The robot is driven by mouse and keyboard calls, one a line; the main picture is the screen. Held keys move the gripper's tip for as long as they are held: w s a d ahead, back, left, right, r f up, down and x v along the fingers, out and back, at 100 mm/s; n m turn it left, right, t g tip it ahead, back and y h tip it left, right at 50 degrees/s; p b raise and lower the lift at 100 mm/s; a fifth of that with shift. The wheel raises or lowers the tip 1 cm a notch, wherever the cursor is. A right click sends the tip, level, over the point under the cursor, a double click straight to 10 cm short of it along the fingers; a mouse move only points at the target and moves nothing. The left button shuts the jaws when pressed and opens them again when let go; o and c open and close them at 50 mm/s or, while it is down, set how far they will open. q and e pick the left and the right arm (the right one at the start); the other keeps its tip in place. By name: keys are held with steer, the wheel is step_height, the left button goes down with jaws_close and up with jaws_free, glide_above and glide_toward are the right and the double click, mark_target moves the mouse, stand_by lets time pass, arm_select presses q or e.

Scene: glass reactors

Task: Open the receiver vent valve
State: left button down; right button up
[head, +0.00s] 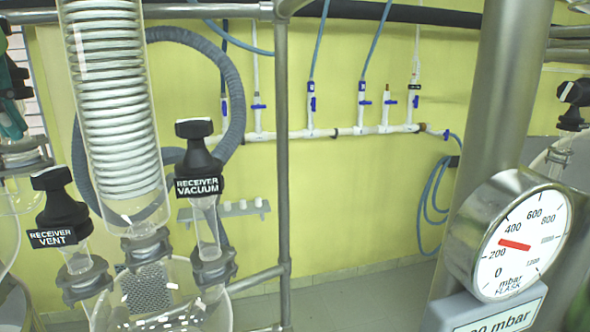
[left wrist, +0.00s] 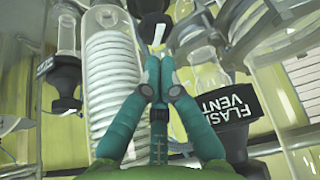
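The receiver vent valve has a black knob (head: 60,205) with a label reading RECEIVER VENT, on a glass neck at the lower left of the head view. My left gripper (head: 12,105) shows only in part at the left edge, above and left of that knob and apart from it. In the left wrist view its two teal fingers (left wrist: 158,78) meet at the tips, with nothing visible between them. A black knob labelled FLASK VENT (left wrist: 240,105) is to their right in that view. My right gripper is not visible.
The receiver vacuum knob (head: 198,160) stands right of the vent. A glass coil condenser (head: 110,100) rises between them. A metal post (head: 283,150) and a pressure gauge (head: 515,238) stand farther right. A white pipe (head: 350,131) runs along the yellow wall.

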mark_target(15, 171)
arm_select(q)
steer(key=f, duration=0.2)
steer(key=a+f, duration=0.1)
steer(key=f, duration=0.2)
steer(key=shift+s+f+b, duration=0.15)
steer(key=shift+s+b, duration=0.05)
steer(key=shift+b, duration=0.15)
steer(key=shift+a+f, duration=0.15)
steer(key=shift+f, duration=0.6)
steer(key=shift+w+r, duration=0.1)
steer(key=shift+w, duration=0.05)
steer(key=shift+p, duration=0.4)
steer(key=shift+d, duration=0.3)
steer(key=shift+w+d, duration=0.25)
steer(key=shift+d, duration=0.65)
